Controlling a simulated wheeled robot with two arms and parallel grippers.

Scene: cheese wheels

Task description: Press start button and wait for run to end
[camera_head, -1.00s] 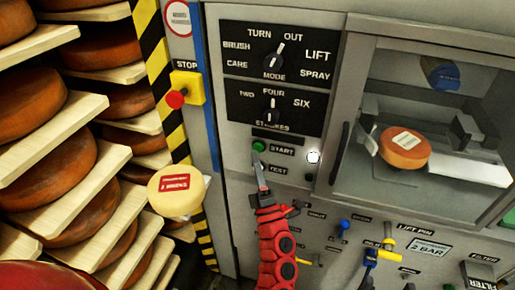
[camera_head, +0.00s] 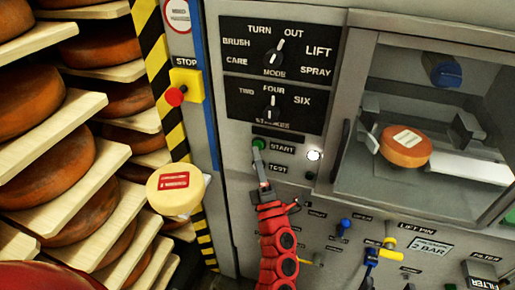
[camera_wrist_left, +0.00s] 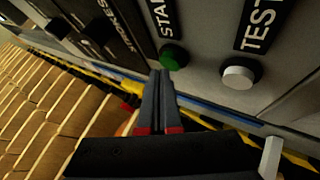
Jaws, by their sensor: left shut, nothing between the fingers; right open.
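The green start button (camera_head: 259,143) sits left of the START label on the grey machine panel. It also shows in the left wrist view (camera_wrist_left: 174,57). My left gripper (camera_head: 258,152) is shut and empty, at the end of a red arm. In the left wrist view its fingertips (camera_wrist_left: 160,73) lie just below the button's edge; I cannot tell whether they touch it. An orange cheese wheel (camera_head: 405,147) with a white label sits behind the machine's window. A round white lamp (camera_head: 314,155) glows right of START. My right gripper is out of view.
A white test button (camera_wrist_left: 238,74) is beside the start button. A yellow box with a red stop button (camera_head: 175,97) is at upper left. A pale yellow cheese wheel (camera_head: 175,203) stands left of the panel, before wooden shelves. Valves (camera_head: 371,256) fill the lower right.

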